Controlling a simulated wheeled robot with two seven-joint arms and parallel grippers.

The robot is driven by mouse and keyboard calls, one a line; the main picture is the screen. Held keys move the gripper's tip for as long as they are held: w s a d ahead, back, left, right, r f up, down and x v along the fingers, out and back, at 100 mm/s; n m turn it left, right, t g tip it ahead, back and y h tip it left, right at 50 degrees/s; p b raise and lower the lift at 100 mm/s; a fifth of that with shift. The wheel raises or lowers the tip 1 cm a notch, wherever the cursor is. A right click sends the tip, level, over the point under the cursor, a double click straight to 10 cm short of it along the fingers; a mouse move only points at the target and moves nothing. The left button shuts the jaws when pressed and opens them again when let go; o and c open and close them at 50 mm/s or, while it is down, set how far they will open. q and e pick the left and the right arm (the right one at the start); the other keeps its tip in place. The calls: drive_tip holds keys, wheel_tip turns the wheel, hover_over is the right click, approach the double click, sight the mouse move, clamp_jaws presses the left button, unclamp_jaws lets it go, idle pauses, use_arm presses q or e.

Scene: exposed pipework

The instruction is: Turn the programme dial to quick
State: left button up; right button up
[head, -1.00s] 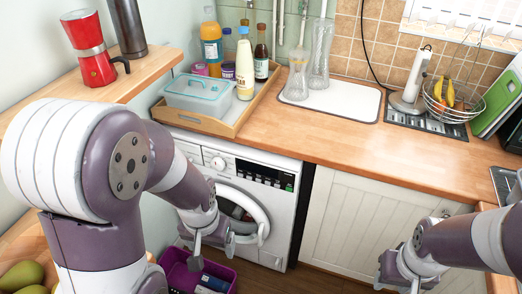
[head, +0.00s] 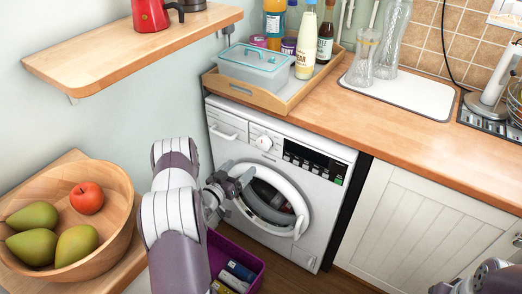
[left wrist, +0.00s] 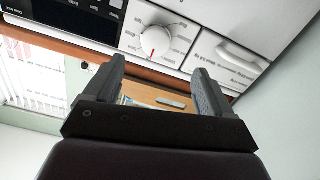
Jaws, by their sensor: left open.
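The programme dial (head: 264,142) is a round white knob on the front panel of the white washing machine (head: 323,215). In the left wrist view the dial (left wrist: 155,40) shows large, with a red pointer mark and small printing around it that I cannot read. My left gripper (head: 238,171) is in front of the machine, below and left of the dial, apart from it. In the left wrist view its two fingers (left wrist: 155,82) are spread and empty, with the dial beyond them. My right gripper (head: 445,287) is only partly in view at the bottom right edge.
The detergent drawer (head: 228,127) is left of the dial and a dark display (head: 315,160) right of it. The round door (head: 270,200) is below. A purple crate (head: 245,262) stands on the floor. A wooden shelf (head: 110,55) and fruit bowl (head: 118,205) are at left.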

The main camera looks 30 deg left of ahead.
sight(262, 145)
use_arm(q)
drive_tip(key=w, duration=0.8)
drive_tip(key=w+d, duration=0.1)
drive_tip(key=w, duration=0.3)
drive_tip(key=shift+w+d+r, duration=0.1)
drive_tip(key=shift+w+r, duration=0.25)
drive_tip(key=shift+w, duration=0.05)
drive_tip(key=c, duration=1.1)
